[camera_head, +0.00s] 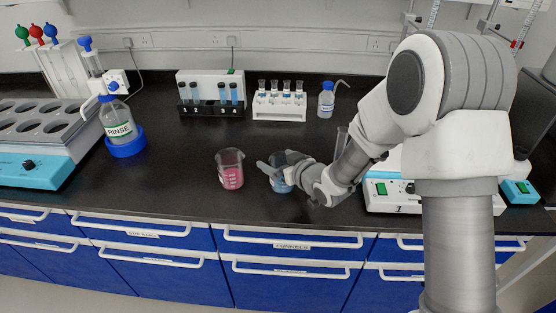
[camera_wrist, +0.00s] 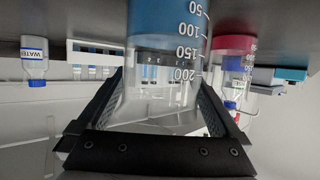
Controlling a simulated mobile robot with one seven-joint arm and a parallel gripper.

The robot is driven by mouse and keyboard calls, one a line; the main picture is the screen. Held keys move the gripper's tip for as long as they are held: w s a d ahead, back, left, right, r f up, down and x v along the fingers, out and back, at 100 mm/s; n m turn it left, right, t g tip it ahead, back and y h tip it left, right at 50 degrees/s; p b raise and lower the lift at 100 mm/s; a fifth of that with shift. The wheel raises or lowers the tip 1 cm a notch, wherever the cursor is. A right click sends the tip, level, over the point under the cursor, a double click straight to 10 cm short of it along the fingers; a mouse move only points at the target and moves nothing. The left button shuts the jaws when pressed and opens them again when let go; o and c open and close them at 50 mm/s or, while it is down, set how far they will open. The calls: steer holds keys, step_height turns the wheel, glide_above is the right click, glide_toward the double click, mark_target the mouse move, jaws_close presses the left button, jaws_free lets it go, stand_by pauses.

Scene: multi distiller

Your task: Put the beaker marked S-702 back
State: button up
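A glass beaker with blue liquid (camera_head: 279,184) is at my gripper (camera_head: 284,170), near the bench front. In the wrist view, which is upside down, this blue beaker (camera_wrist: 165,60) sits between the two fingers of my gripper (camera_wrist: 160,90), with volume marks up to 200 showing. The fingers lie close along both its sides; whether they press on the glass I cannot tell. A beaker with pink liquid (camera_head: 231,170) stands just left of it, and shows at the right in the wrist view (camera_wrist: 234,46). No S-702 mark is readable on either beaker.
A white-and-blue device marked 1 (camera_head: 385,205) stands right of my gripper, beside my arm. Two tube racks (camera_head: 211,108) (camera_head: 279,112) and a water bottle (camera_head: 326,100) stand at the back. A RINSE bottle (camera_head: 118,124) stands left. The bench between is clear.

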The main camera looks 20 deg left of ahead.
steer(key=shift+r, duration=0.25)
steer(key=v, duration=1.2)
steer(key=shift+p, duration=0.45)
steer(key=shift+d, duration=0.1)
